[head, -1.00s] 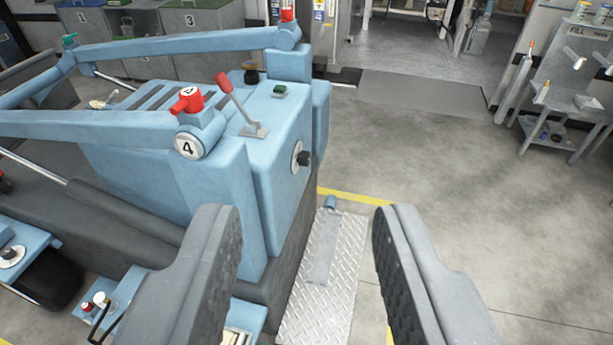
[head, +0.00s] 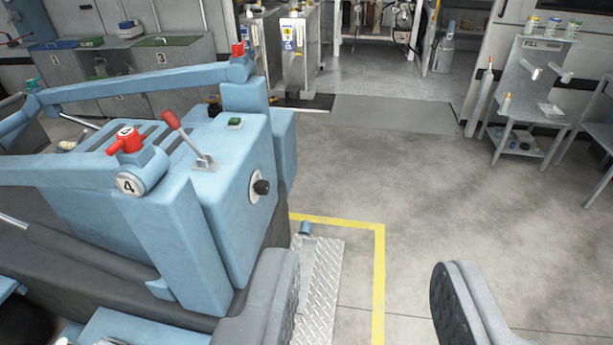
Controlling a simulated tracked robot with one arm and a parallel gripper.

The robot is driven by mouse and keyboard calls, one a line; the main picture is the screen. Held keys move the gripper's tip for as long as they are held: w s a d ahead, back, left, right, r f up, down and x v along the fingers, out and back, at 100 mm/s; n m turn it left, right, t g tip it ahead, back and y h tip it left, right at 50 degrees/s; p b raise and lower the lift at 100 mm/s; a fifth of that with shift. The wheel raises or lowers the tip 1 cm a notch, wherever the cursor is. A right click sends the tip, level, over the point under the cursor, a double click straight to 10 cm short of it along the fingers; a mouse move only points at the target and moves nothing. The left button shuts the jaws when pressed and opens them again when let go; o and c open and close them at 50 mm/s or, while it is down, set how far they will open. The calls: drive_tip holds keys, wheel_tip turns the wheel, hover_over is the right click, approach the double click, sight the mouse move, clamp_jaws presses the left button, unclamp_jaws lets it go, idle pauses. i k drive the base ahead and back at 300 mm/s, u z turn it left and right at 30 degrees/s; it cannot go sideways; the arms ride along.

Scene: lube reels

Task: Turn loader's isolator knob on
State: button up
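The blue loader (head: 215,225) fills the left of the head view. A black knob (head: 261,187) on a pale round plate sits on its right-hand side face; it looks like the isolator knob. Its setting is too small to read. My gripper (head: 365,290) is in the lower part of the view, its two grey padded fingers wide apart with nothing between them. It is apart from the knob, which shows above and to the left of the left finger.
A red-handled lever (head: 185,138), a green button (head: 235,123) and a red knob (head: 126,140) are on the loader's top. A tread plate (head: 320,285) lies beside it, inside a yellow floor line (head: 379,270). Floor to the right is clear up to a grey cart (head: 520,140).

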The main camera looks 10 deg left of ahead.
sight(262, 186)
drive_tip(key=z, duration=0.1)
drive_tip(key=i, duration=1.3)
drive_tip(key=u, duration=0.7)
